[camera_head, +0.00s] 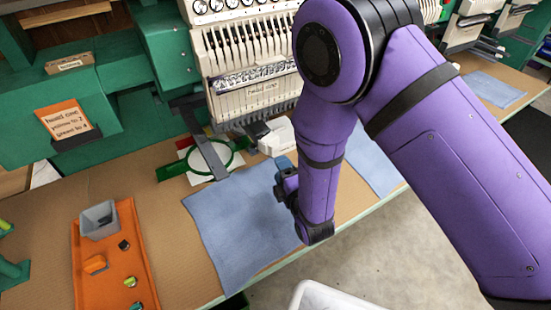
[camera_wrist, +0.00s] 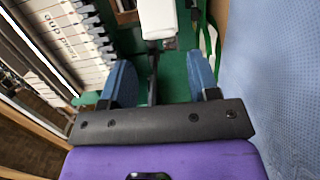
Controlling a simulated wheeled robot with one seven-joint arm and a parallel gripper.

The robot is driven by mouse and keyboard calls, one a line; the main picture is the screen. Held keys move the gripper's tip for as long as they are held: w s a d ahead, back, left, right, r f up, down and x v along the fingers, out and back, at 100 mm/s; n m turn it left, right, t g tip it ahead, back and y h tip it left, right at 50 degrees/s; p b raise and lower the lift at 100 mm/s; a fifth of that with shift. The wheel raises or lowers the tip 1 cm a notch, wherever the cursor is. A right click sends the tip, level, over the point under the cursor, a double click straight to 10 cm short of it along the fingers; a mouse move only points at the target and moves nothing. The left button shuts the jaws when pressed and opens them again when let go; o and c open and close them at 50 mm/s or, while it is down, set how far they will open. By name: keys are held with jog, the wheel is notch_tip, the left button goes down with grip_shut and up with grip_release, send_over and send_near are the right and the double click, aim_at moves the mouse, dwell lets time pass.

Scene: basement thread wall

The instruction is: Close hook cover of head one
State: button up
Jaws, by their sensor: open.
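Head one (camera_head: 255,97) of the embroidery machine, with "head one" on its cream needle case, stands at top centre in the head view. The same case shows sideways in the wrist view (camera_wrist: 62,38). Below it a white block (camera_head: 276,137), seemingly the hook arm with its cover, sticks out over the table. In the wrist view a white piece (camera_wrist: 158,18) lies beyond my fingertips, with a dark bar below it; I cannot tell how far the cover stands open. My gripper (camera_head: 284,165) has blue fingers, apart and empty in the wrist view (camera_wrist: 160,72).
A green hoop (camera_head: 212,157) lies left of the white block. Blue cloths (camera_head: 235,215) cover parts of the brown table. An orange tray (camera_head: 85,290) with a grey bin (camera_head: 99,220) is at left. A white container (camera_head: 330,298) stands at the bottom, beyond the table edge.

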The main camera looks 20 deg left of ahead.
jog(key=shift+v, duration=1.45)
jog(key=shift+c, duration=0.4)
